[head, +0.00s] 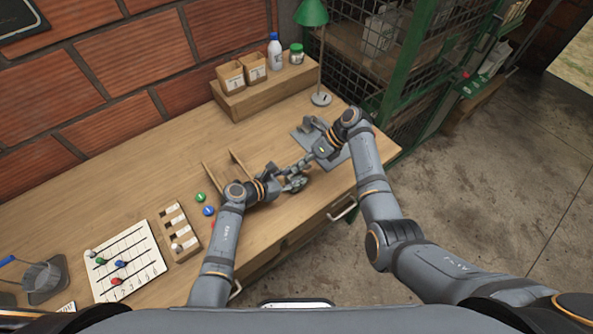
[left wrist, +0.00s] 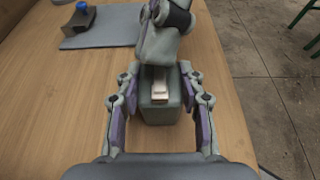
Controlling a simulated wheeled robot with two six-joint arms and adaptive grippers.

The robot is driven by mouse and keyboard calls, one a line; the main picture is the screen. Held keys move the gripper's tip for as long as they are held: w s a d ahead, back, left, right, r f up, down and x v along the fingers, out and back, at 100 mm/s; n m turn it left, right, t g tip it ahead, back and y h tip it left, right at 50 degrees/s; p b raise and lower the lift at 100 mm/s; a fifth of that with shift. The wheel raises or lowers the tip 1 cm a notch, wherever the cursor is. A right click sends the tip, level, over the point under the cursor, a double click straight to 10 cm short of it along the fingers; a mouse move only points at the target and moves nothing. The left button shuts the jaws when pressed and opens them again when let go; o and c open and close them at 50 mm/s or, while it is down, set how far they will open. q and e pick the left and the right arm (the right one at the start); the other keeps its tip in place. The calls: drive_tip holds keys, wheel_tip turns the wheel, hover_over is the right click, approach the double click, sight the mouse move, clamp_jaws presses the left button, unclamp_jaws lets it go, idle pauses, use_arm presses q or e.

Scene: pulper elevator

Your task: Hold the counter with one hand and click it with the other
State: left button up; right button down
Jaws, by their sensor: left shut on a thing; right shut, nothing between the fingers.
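The counter (left wrist: 157,108) is a grey-green box with a pale lever on its top, seen in the left wrist view. My left gripper (left wrist: 158,92) is shut on it, one finger at each side. In the head view my left gripper (head: 292,182) is over the front right of the desk, and the counter is mostly hidden there. My right gripper (head: 304,162) is shut and empty, reaching in from the right. In the left wrist view its tip (left wrist: 160,62) is right by the lever's far end; I cannot tell if they touch.
A grey mat (left wrist: 100,28) with a blue-knobbed stamp (left wrist: 80,17) lies beyond the counter. A green lamp (head: 312,15), a bottle (head: 275,50) and small boxes stand at the back.

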drive_tip(key=shift+f, duration=0.55)
idle(0.5)
drive_tip(key=shift+r, duration=0.95)
drive_tip(key=shift+r, duration=0.1)
drive_tip(key=shift+s+a+r, duration=0.1)
drive_tip(key=shift+r, duration=2.35)
use_arm(q)
drive_tip(key=o, duration=1.3)
